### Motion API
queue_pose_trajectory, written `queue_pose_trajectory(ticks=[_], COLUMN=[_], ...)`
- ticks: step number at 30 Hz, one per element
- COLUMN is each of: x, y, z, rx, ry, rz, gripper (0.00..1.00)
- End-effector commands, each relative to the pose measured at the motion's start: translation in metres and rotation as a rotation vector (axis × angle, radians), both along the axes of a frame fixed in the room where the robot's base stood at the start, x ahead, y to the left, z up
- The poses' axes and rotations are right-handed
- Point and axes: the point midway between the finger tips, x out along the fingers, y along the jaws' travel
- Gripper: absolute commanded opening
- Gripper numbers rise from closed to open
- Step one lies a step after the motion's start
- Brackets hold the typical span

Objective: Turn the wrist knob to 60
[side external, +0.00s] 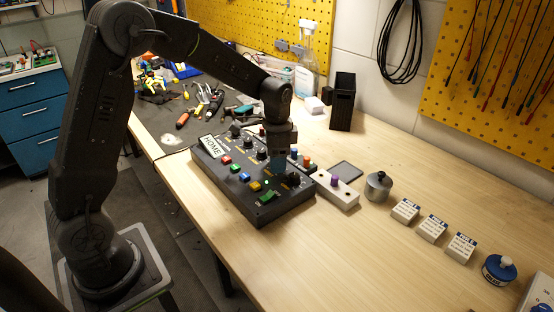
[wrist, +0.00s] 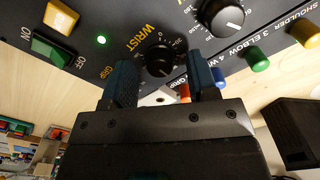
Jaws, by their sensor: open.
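The black control box (side external: 235,200) lies on the wooden bench with buttons, knobs and a switch on its top. The wrist knob (wrist: 160,60) is black with a white pointer line and a printed dial around it, beside the yellow word WRIST. Its exact reading is too small to tell. My gripper (wrist: 158,85) is open, with one blue-padded finger on each side of the wrist knob and gaps showing between. In the side external view my gripper (side external: 277,165) points down over the box's right part and hides some of the panel there.
A larger knob (wrist: 228,18) stands close to the right finger. A green switch (wrist: 50,47) and lit green lamp (wrist: 101,40) are to the left. A white box with a purple knob (side external: 337,188) and a grey weight (side external: 378,186) stand right of the control box.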

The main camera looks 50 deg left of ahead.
Motion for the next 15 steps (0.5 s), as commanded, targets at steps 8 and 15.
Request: queue_pose_trajectory(ticks=[8,15], x=[-0.0004,-0.0003], y=[-0.0001,-0.0001], z=[-0.0074,-0.0071], rx=[0.0,0.0], ry=[0.0,0.0], rz=[0.0,0.0], gripper=[0.54,0.42])
